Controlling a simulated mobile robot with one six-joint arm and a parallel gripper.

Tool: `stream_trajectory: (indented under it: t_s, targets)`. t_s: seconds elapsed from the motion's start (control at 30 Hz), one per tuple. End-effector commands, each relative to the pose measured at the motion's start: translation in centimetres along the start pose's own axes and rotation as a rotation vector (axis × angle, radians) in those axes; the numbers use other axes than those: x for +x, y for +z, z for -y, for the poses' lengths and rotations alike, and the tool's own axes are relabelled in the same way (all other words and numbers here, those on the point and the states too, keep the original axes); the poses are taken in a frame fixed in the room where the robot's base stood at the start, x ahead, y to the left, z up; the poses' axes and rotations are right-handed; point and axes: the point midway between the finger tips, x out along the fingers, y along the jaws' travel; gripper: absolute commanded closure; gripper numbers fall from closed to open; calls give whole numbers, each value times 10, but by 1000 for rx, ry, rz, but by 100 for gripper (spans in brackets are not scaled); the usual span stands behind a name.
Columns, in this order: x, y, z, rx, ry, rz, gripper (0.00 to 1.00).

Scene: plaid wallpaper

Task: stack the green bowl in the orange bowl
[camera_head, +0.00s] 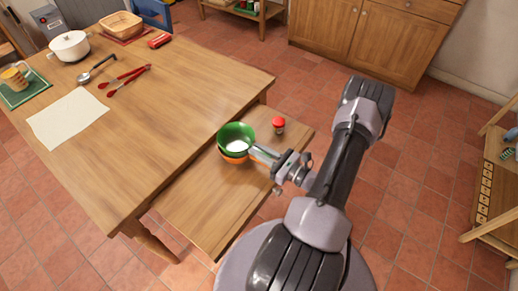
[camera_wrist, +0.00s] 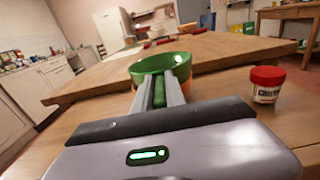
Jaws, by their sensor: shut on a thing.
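The green bowl (camera_head: 236,132) sits in the top of the orange bowl (camera_head: 235,159), on the lower wooden surface beside the big table; the two appear nested, with the orange rim and side showing below. My gripper (camera_head: 257,152) reaches in from the right and is shut on the near edge of the green bowl. In the wrist view the green bowl (camera_wrist: 168,66) is straight ahead at the tips of my gripper (camera_wrist: 160,85). The orange bowl (camera_wrist: 187,86) shows only as a small part behind the fingers. Whether the green bowl rests fully inside cannot be told.
A small jar with a red lid (camera_head: 278,124) stands just right of the bowls; it also shows in the wrist view (camera_wrist: 266,84). The big table (camera_head: 170,110) edge rises close on the left. The lower surface (camera_head: 215,205) is clear toward the front.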

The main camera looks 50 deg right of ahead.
Motion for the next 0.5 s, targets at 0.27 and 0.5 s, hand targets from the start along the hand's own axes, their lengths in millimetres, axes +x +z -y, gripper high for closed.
stream_trajectory:
  t_s: [0.27, 0.5]
  targets:
    - [0, -4, 0, 0, 1, 0, 100]
    - [0, -11, 0, 0, 1, 0, 100]
